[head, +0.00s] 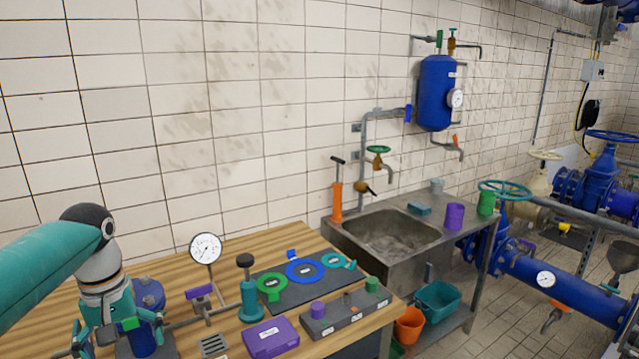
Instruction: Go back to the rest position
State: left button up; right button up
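My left gripper (119,338) hangs fingers-down at the lower left, over the left end of the wooden workbench (262,243). Its teal fingers are spread apart. A blue cylinder (148,292) stands on a dark base just behind and to the right of it. I see nothing held between the fingers, but I cannot tell how far the gripper is from the cylinder. My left arm comes in from the left edge. My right gripper is not in view.
A pressure gauge (205,249) on a stand, a teal hand pump (249,292), a purple box (270,338) and a dark board (318,287) with rings stand right of the gripper. A steel sink (375,262) adjoins the bench. The tiled wall (240,120) is behind.

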pick_arm(q)
jog(key=s+d+f+m+g+h, duration=0.1)
jog(key=s+d+f+g, duration=0.15)
jog(key=f, duration=0.65)
jog(key=s+d+f+g, duration=0.1)
jog(key=s+d+f, duration=0.3)
jog(key=f, duration=0.5)
jog(key=s+d+f+m+g+h, duration=0.1)
jog(key=s+d+f+g, duration=0.15)
jog(key=f, duration=0.75)
jog(key=s+d+f+m+t+h, duration=0.15)
jog(key=s+d+f+t, duration=0.25)
jog(key=s+d+f, duration=0.95)
jog(key=w+a+t, duration=0.2)
jog(key=w+a, duration=0.1)
jog(key=shift+r+t+h, duration=0.25)
jog(key=shift+r+t, duration=0.05)
jog(key=shift+t, duration=0.1)
jog(key=shift+s, duration=0.1)
